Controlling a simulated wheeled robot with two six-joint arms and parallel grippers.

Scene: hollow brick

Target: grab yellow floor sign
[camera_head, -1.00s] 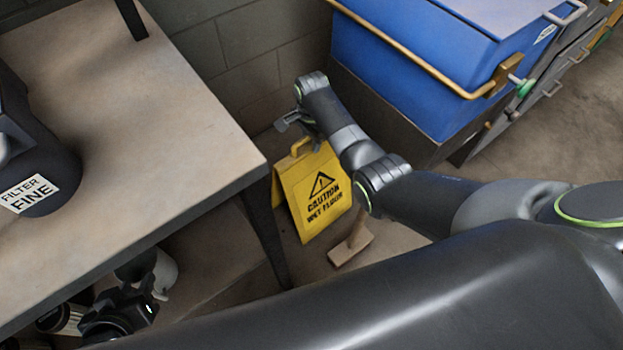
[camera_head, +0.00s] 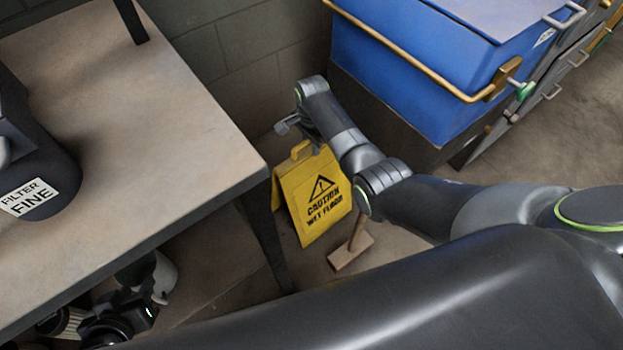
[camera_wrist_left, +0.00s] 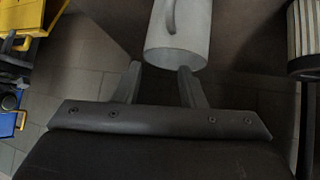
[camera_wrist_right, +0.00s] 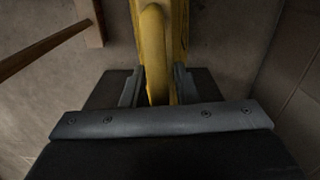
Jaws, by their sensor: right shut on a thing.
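The yellow caution wet floor sign (camera_head: 318,198) stands on the floor beside the table, with a handle loop at its top. My right gripper (camera_wrist_right: 158,88) is shut on the yellow handle, which runs between its fingers in the right wrist view. In the head view the right gripper (camera_head: 297,127) is at the top of the sign, partly hidden by its own wrist. My left gripper (camera_wrist_left: 158,75) is open and empty under the table. A white cylindrical cup with a handle (camera_wrist_left: 180,35) lies just beyond its fingertips.
The table (camera_head: 190,130) bears a dark canister labelled filter fine (camera_head: 38,190). A wooden-headed tool (camera_head: 350,254) stands beside the sign. A blue bin (camera_head: 400,75) is behind my right arm, and a block wall (camera_head: 240,50) is behind the sign.

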